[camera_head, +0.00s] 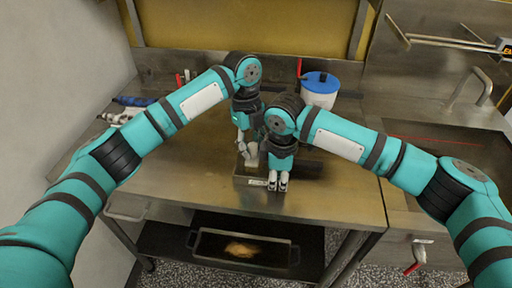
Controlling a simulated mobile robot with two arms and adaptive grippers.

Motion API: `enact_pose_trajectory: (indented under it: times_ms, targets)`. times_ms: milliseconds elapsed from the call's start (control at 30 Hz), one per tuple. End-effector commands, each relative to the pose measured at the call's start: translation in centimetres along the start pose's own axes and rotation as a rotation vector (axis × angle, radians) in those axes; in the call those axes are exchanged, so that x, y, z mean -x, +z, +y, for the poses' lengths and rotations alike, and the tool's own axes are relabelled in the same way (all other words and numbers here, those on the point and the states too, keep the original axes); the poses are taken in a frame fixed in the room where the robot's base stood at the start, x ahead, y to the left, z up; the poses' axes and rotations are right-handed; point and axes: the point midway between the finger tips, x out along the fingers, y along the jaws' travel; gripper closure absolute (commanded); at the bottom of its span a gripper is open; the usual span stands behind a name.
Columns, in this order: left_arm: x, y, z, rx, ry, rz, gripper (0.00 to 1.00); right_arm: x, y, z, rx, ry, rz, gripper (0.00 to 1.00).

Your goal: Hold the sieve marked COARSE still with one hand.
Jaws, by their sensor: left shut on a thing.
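A low dark metal box-like frame (240,184) sits on the steel bench, with a small white label on its front wall. The label is too small to read, so I cannot tell if it is the sieve marked COARSE. My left gripper (246,150) is above the back left of this frame, shut on a small pale thing (252,161) that is partly hidden. My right gripper (278,181) points down at the frame's front wall, just right of the label. Whether its fingers are closed on the wall is unclear. My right arm hides much of the frame's right part.
A white tub with a blue lid (321,83) stands behind my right arm. Blue-handled tools (135,101) lie at the bench's back left. A sink (440,155) is at the right. A dark tray (243,250) is on the shelf below. The bench's front left is clear.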

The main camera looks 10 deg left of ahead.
Motion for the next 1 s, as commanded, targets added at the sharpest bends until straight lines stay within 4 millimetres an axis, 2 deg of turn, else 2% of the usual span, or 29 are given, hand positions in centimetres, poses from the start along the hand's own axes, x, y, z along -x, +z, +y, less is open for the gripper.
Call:
enact_pose_trajectory:
  times_ms: [233, 800, 1000]
  targets:
    - [0.4, -0.1, -0.1, -0.002, -0.003, 0.000, 1.00, 0.0, 0.0, 0.0, 0.000, -0.001, 0.000, 1.00]
    - [5.0, -0.8, -0.1, -0.002, -0.003, 0.000, 1.00, 0.0, 0.0, 0.0, 0.001, -0.001, 0.000, 1.00]
    - [5.9, -1.0, -0.1, -0.002, -0.002, 0.000, 1.00, 0.0, 0.0, 0.0, 0.001, -0.001, 0.000, 1.00]
